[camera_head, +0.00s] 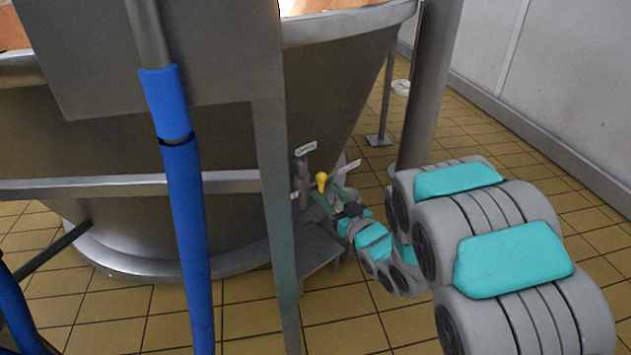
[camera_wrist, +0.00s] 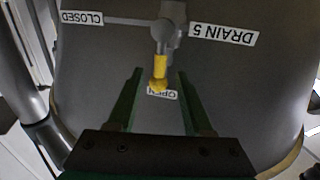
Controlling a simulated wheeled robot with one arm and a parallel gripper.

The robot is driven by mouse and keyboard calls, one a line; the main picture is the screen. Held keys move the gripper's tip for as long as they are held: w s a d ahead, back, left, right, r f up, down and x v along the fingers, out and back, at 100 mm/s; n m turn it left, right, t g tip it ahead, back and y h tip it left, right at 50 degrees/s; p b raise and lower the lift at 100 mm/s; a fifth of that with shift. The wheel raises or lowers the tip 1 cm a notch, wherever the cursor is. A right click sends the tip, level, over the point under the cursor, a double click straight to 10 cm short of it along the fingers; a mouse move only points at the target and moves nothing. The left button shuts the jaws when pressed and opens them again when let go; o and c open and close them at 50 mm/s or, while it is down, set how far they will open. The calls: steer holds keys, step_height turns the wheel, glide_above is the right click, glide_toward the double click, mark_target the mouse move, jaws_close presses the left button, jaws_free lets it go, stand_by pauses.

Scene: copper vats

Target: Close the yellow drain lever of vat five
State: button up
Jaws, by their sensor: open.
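The yellow drain lever (camera_wrist: 160,68) hangs from a grey pivot on the vat wall in the wrist view. Its knob end lies over the OPEN label (camera_wrist: 168,95). The CLOSED label (camera_wrist: 82,18) is at upper left and the DRAIN 5 label (camera_wrist: 224,34) at upper right, both upside down. My gripper (camera_wrist: 159,75) is open, its green fingers on either side of the lever's lower end in the picture; contact is not visible. In the head view the yellow lever (camera_head: 321,180) shows small beside the vat (camera_head: 340,75), with my gripper (camera_head: 324,201) close by it.
A grey leg (camera_head: 272,200) and a blue-wrapped pipe (camera_head: 180,200) stand in front of the vat. A thick grey post (camera_head: 428,90) rises behind my arm. Tiled floor (camera_head: 590,240) is clear toward the right wall.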

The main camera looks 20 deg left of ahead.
steer(key=shift+b+x, duration=0.4)
steer(key=shift+x, duration=3.45)
steer(key=shift+c, duration=0.3)
jaws_close()
